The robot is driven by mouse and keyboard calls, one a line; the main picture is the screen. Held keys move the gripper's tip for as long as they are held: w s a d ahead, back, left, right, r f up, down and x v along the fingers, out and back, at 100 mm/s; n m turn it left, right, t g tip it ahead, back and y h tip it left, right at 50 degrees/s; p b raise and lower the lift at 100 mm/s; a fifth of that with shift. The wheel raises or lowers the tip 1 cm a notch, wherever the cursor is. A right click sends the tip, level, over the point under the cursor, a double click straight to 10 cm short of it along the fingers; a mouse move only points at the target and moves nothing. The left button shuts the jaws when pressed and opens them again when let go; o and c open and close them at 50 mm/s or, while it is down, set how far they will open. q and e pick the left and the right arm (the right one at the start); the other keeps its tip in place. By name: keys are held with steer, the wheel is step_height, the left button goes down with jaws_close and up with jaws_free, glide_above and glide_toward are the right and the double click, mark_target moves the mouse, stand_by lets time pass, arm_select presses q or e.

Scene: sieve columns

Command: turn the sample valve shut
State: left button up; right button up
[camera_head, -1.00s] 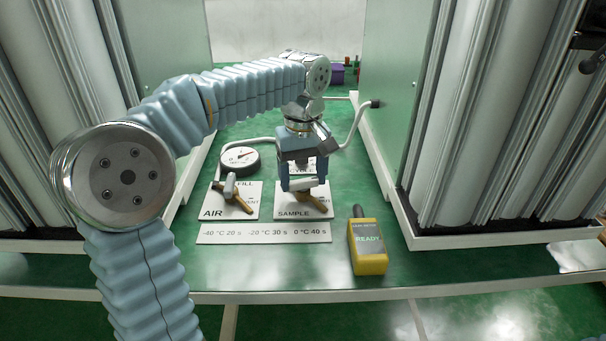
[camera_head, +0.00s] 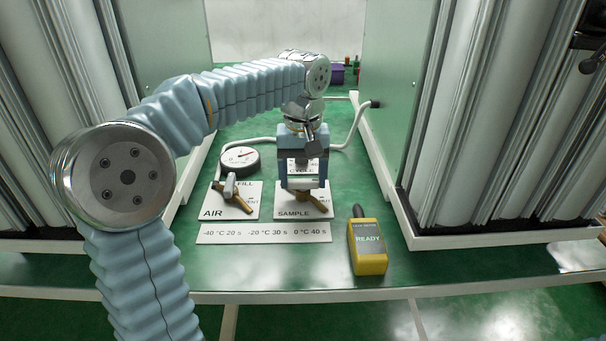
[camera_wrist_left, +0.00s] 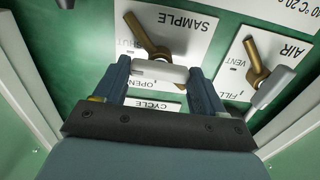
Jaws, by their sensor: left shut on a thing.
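The sample valve sits on the white SAMPLE card (camera_head: 285,213), with a brass handle (camera_head: 316,204) slanting down to the right in the head view. My left gripper (camera_head: 304,188) points down over it and hides much of its body. In the left wrist view the fingers of my left gripper (camera_wrist_left: 160,78) stand at both ends of a pale grey bar at the valve, shut on it. There the brass handle (camera_wrist_left: 148,36) slants to the upper left, beside the partly hidden SHUT word. The OPEN word is near the left finger. My right gripper is not in view.
The air valve (camera_head: 237,199) on its AIR card stands close on the left, with a round gauge (camera_head: 240,160) behind. A temperature strip (camera_head: 264,233) and a yellow meter reading READY (camera_head: 368,248) lie in front. Tall columns (camera_head: 495,120) flank the bench.

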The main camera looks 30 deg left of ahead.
mark_target(303, 180)
arm_select(q)
steer(key=o, duration=1)
steer(key=shift+o, duration=0.2)
step_height(303, 180, up, 14)
steer(key=shift+f, duration=0.1)
